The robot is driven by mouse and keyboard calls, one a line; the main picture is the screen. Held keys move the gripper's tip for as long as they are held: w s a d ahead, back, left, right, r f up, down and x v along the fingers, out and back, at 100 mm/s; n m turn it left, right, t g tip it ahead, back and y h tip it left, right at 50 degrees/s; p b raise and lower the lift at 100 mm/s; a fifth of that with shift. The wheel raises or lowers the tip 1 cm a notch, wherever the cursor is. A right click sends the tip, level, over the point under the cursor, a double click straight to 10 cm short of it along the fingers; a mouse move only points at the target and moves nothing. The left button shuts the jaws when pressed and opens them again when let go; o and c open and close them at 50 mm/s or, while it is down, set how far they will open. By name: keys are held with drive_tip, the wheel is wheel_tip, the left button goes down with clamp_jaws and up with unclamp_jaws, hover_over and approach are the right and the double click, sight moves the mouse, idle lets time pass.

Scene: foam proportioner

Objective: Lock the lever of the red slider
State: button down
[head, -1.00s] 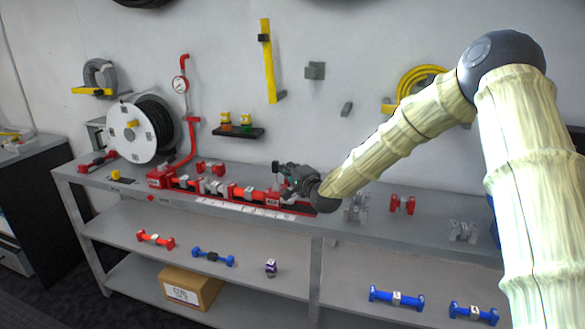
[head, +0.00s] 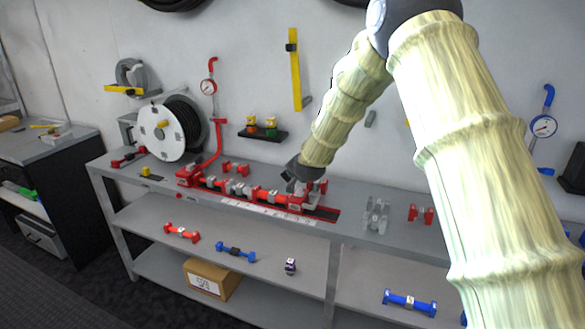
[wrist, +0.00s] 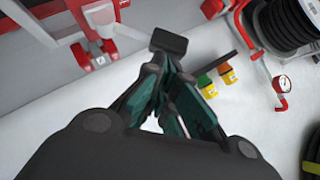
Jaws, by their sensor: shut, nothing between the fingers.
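The red slider (head: 322,187) is at the right end of the red assembly on the bench top, with a pale grey part beside it. My gripper (head: 291,186) is just left of and above it, partly hiding that end. In the wrist view, red and pale grey parts (wrist: 97,38) show at the upper left, apart from the fingers. My gripper (wrist: 168,92) has its green-padded fingers shut and empty. I cannot make out the lever or its position for certain.
A red pipe with a gauge (head: 209,87) rises behind the assembly. A black wall shelf (head: 262,135) holds yellow-topped bottles. A hose reel (head: 162,135) stands left. Grey fittings (head: 376,216) and a red fitting (head: 420,215) stand on the bench to the right.

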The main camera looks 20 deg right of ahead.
sight(296, 187)
drive_tip(key=shift+w+a+f, duration=0.1)
drive_tip(key=shift+w+a, duration=0.1)
drive_tip(key=shift+a, duration=0.05)
drive_tip(key=shift+w+a+f, duration=0.1)
drive_tip(key=shift+a, duration=0.05)
drive_tip(key=shift+w+a+p, duration=0.2)
drive_tip(key=shift+p, duration=0.1)
idle(0.4)
drive_tip(key=shift+s+d+r+p, duration=0.15)
drive_tip(key=shift+d+r+p, duration=0.15)
drive_tip(key=shift+r, duration=0.15)
drive_tip(key=shift+s+d+r+p, duration=0.25)
drive_tip(key=shift+d+r+p, duration=0.1)
drive_tip(key=shift+r, duration=0.3)
drive_tip(key=shift+s+d+r+p, duration=0.2)
drive_tip(key=shift+d+r, duration=0.1)
drive_tip(key=shift+r, duration=0.3)
drive_tip(key=b+v, duration=0.3)
drive_tip(key=v, duration=0.7)
drive_tip(key=shift+a+r, duration=0.25)
drive_tip(key=shift+a, duration=0.05)
drive_tip(key=shift+w, duration=0.15)
